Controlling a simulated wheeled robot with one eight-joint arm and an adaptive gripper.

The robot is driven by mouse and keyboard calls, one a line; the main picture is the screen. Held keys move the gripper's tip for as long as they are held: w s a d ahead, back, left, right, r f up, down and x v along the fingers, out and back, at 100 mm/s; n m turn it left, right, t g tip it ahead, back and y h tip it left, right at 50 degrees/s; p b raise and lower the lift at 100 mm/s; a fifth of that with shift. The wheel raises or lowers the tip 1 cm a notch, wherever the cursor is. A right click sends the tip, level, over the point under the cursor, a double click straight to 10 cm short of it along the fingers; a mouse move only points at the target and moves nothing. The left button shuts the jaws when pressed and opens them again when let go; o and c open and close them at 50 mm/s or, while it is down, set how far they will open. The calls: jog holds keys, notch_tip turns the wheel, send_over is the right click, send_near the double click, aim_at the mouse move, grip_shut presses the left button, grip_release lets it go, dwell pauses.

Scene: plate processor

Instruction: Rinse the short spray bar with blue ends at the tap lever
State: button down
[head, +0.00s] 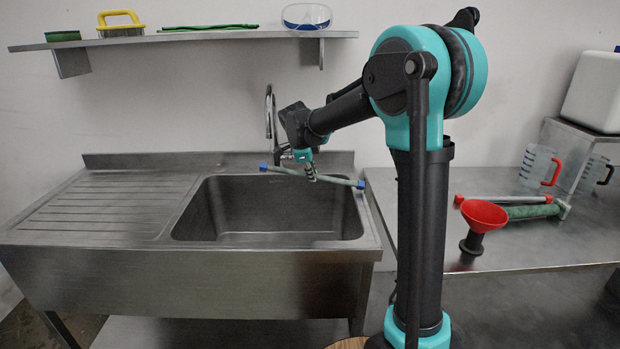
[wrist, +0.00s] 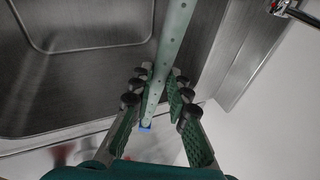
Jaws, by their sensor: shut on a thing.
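The short spray bar (head: 338,180) is pale green with small holes and a blue cap at each end. My gripper (head: 311,172) is shut on it near its middle and holds it roughly level above the sink basin. In the wrist view the bar (wrist: 172,38) passes between the fingers of my gripper (wrist: 158,88), with one blue end near the palm side. The chrome tap (head: 270,112) stands at the sink's back edge, behind the bar. No running water shows.
The sink basin (head: 270,208) is empty, with a ribbed drainboard (head: 110,205) at left. A wall shelf (head: 200,38) hangs above.

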dwell(0.4)
jog(key=shift+s+a, duration=0.15)
jog(key=shift+a, duration=0.35)
jog(key=shift+d, duration=0.15)
jog(key=shift+w+d, duration=0.2)
jog(key=shift+d, duration=0.25)
jog(key=shift+s, duration=0.15)
jog(key=s+d, duration=0.2)
jog(key=s, duration=0.5)
jog(key=shift+d, duration=0.4)
jog(key=shift+s, duration=0.1)
dwell(1.2)
jog(key=s+d+r, duration=0.1)
jog(key=s+r, duration=0.3)
jog(key=shift+s+d, duration=0.35)
